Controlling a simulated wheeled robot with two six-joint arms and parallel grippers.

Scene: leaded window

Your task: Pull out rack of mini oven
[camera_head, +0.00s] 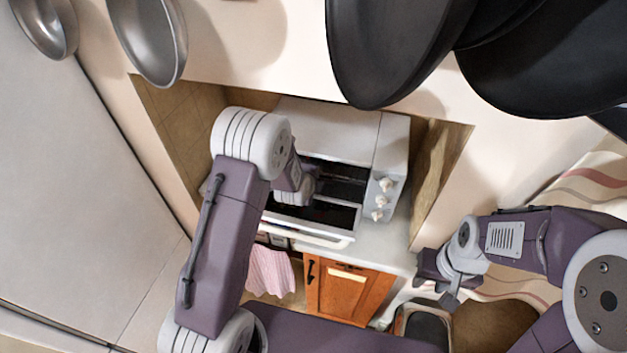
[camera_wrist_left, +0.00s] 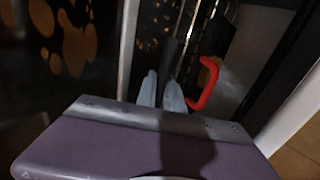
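The white mini oven (camera_head: 328,128) sits in a wall recess in the head view, its front opening dark and its door (camera_head: 305,232) folded down. My left arm reaches into the opening; its gripper's fingertips are hidden there by the arm and oven. In the left wrist view, my left gripper (camera_wrist_left: 160,92) has its two grey fingers close together beside a dark strip. The wire rack (camera_wrist_left: 200,38) shows just beyond them, with a red handle-like piece (camera_wrist_left: 206,84) to their right. Whether the fingers grip anything is unclear. My right gripper (camera_head: 436,290) is open and empty, lower right of the oven.
Dark pans (camera_head: 395,45) hang close in front at the upper right, and metal bowls (camera_head: 148,40) hang at the upper left. An orange cabinet door (camera_head: 345,291) and a pink striped cloth (camera_head: 270,270) are below the oven. Oven knobs (camera_head: 386,184) are on its right side.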

